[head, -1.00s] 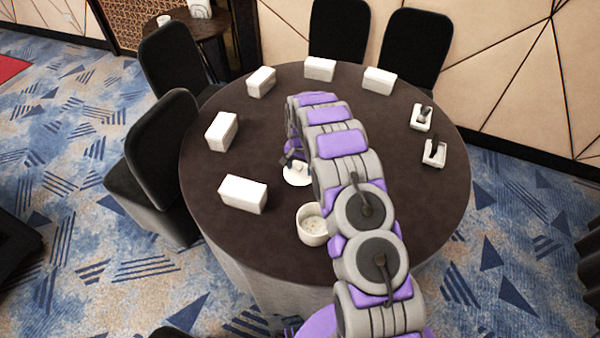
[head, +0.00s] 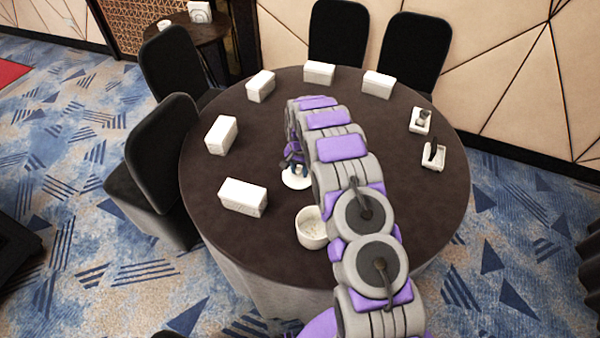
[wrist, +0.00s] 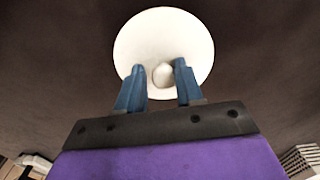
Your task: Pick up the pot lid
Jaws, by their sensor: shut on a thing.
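The pot lid (head: 296,181) is a round white disc with a small knob, on or just above the dark table, behind the pot in the head view. In the wrist view the lid (wrist: 163,40) lies under my gripper (wrist: 161,76), whose two blue fingers stand on either side of the knob. My gripper (head: 293,165) is shut on the lid's knob. The white pot (head: 311,230) stands open on the table near its front edge. I cannot tell whether the lid is clear of the table.
The round dark table (head: 400,200) carries several white boxes, such as the one (head: 243,197) left of the pot. Two small white holders (head: 433,157) with dark items stand at the right. Black chairs (head: 160,150) surround the left and back.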

